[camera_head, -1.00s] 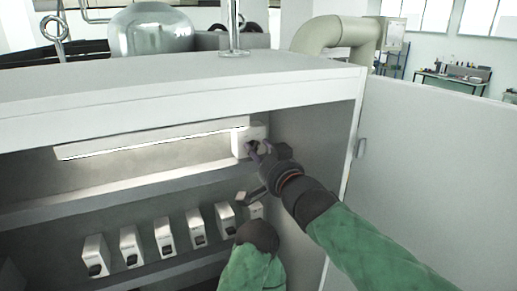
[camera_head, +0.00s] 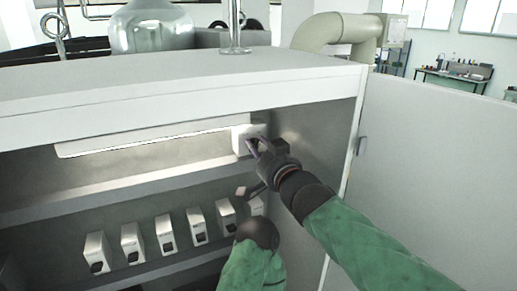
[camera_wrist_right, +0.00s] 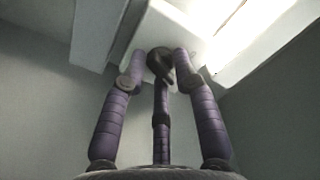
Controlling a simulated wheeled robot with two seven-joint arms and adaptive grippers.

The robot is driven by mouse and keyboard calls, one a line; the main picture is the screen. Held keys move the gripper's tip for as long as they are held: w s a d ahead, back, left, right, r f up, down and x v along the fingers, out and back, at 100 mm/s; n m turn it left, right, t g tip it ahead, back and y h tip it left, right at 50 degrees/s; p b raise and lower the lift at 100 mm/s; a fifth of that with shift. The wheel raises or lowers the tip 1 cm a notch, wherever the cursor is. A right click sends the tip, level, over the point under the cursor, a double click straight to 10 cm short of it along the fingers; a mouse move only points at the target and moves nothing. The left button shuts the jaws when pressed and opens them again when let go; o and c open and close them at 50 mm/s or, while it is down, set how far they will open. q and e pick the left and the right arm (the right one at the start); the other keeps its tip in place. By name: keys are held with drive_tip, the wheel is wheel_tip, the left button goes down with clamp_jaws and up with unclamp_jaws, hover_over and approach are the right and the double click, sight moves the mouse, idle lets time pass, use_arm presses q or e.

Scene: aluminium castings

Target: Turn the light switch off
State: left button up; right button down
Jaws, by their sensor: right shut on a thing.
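The light switch is a white box (camera_head: 241,138) under the cabinet's top, at the right end of a long light strip (camera_head: 150,139), whose lower edge glows. My right gripper (camera_head: 257,146) is at the box's front. In the right wrist view, the box (camera_wrist_right: 160,22) is above the purple fingers, and the gripper (camera_wrist_right: 163,66) is shut on a dark switch knob (camera_wrist_right: 160,60) between the fingertips. The fingers partly hide the knob, so its exact angle is unclear.
Several white boxes with dark fronts (camera_head: 166,235) line a lower shelf. The cabinet's right side wall (camera_head: 315,150) is close to my right gripper, and an open door panel (camera_head: 440,180) stands further right. A glass vessel (camera_head: 152,28) stands behind the cabinet.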

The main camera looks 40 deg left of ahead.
drive_tip(key=shift+w+f, duration=0.1)
drive_tip(key=n, duration=0.9)
drive_tip(key=n+b, duration=0.1)
drive_tip(key=shift+d+r+n, duration=0.1)
drive_tip(key=shift+r+n, duration=0.2)
drive_tip(key=shift+n, duration=0.4)
drive_tip(key=shift+r, duration=0.2)
drive_tip(key=c, duration=1.2)
unclamp_jaws()
drive_tip(key=shift+w+f, duration=0.1)
drive_tip(key=shift+w, duration=0.05)
drive_tip(key=shift+f, duration=0.15)
